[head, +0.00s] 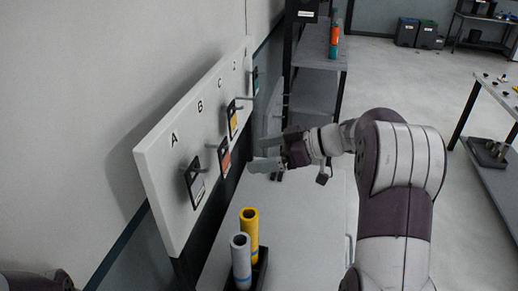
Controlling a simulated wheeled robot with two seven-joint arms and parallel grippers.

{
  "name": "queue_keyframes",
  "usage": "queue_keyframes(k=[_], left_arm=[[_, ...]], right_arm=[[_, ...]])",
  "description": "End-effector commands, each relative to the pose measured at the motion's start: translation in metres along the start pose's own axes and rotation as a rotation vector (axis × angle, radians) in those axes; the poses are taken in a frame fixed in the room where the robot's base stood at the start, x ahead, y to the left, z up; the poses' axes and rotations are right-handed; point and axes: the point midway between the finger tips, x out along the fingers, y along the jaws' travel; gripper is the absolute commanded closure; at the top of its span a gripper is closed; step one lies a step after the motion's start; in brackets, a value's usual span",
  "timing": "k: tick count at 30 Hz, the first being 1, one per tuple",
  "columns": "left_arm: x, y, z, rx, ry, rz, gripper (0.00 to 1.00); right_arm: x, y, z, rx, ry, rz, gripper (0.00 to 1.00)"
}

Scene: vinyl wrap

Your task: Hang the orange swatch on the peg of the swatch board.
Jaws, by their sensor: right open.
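The white swatch board (165,165) stands upright at the left, with letters along its top and a row of pegs. The orange swatch (224,158) is a dark-framed card at the peg under B. It appears to hang there against the board. My right gripper (262,154) is right of the orange swatch, with its two fingers apart and pointing left toward the board. Nothing shows between the fingers, and a gap separates them from the swatch. My left gripper is out of view.
Grey (241,262) and yellow (249,228) rolls stand upright in a dark holder. The pale worktop (300,225) is otherwise clear.

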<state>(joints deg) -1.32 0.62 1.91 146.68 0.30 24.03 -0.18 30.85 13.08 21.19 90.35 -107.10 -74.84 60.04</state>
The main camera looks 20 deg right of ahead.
Motion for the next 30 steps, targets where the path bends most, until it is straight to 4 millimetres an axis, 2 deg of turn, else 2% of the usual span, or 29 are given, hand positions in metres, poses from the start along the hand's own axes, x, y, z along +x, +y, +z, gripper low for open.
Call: queue_keyframes(k=[6, 12, 18, 25, 26, 30], left_arm=[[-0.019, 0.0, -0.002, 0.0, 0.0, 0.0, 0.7], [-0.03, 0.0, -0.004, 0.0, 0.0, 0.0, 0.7], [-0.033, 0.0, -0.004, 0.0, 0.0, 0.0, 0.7], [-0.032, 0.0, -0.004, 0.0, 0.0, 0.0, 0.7], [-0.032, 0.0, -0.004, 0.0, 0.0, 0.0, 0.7], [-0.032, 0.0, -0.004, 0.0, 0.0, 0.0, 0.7]], right_arm=[[0.052, -0.002, -0.004, 0.0, -0.001, -0.006, 0.06], [0.093, -0.001, -0.003, 0.0, -0.002, -0.003, 0.06], [0.111, -0.001, -0.001, 0.0, -0.002, 0.001, 0.06], [0.112, 0.0, 0.0, -0.001, -0.001, 0.002, 0.06], [0.112, 0.0, 0.0, -0.001, -0.001, 0.002, 0.1], [0.112, 0.0, 0.0, -0.001, -0.001, 0.002, 0.55]])
